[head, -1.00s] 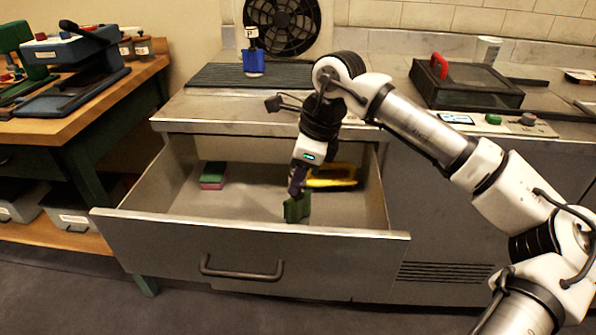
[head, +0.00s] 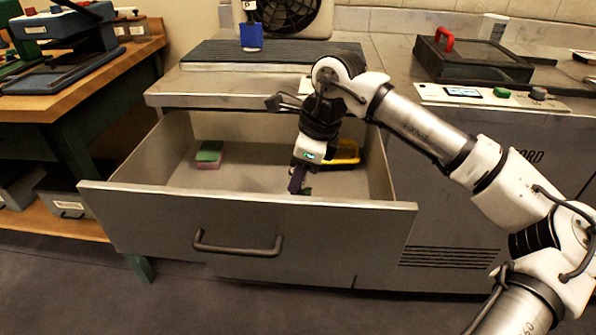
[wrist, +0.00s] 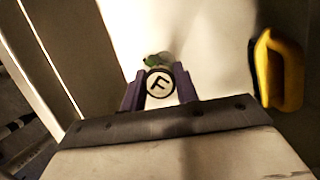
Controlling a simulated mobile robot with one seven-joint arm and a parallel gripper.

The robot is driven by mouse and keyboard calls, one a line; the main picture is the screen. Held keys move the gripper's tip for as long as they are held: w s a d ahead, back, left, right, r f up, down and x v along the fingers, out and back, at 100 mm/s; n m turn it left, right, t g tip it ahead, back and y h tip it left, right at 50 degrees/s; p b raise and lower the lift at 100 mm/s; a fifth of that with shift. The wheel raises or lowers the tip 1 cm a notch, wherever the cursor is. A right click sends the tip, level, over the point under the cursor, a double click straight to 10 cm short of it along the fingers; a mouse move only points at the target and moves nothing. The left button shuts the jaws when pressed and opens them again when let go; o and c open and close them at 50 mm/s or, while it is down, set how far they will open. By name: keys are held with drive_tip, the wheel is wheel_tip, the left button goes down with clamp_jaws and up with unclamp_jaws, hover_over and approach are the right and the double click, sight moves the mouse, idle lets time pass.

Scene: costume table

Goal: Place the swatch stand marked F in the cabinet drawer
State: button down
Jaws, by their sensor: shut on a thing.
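The cabinet drawer (head: 250,232) is pulled open below the counter. My gripper (head: 297,182) reaches down inside it, toward the right half. In the wrist view my gripper (wrist: 160,90) is shut on the swatch stand marked F (wrist: 159,83), whose round white tag with the letter F shows between the purple fingers. A bit of green shows just beyond the tag. In the head view the stand is mostly hidden behind the drawer front and my fingers. I cannot tell whether it touches the drawer floor.
A green and pink block (head: 208,154) lies at the drawer's back left. A yellow object (head: 344,153) lies at its back right, and shows right of my gripper in the wrist view (wrist: 279,70). The drawer floor between them is clear. A blue tagged stand (head: 251,37) is on the counter.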

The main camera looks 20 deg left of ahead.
drive_tip(key=shift+f+b, duration=0.4)
drive_tip(key=shift+f, duration=0.05)
idle(0.4)
drive_tip(key=c, duration=0.6)
unclamp_jaws()
drive_tip(key=shift+r, duration=0.15)
drive_tip(key=shift+r+p, duration=2.2)
drive_tip(key=shift+r, duration=1.15)
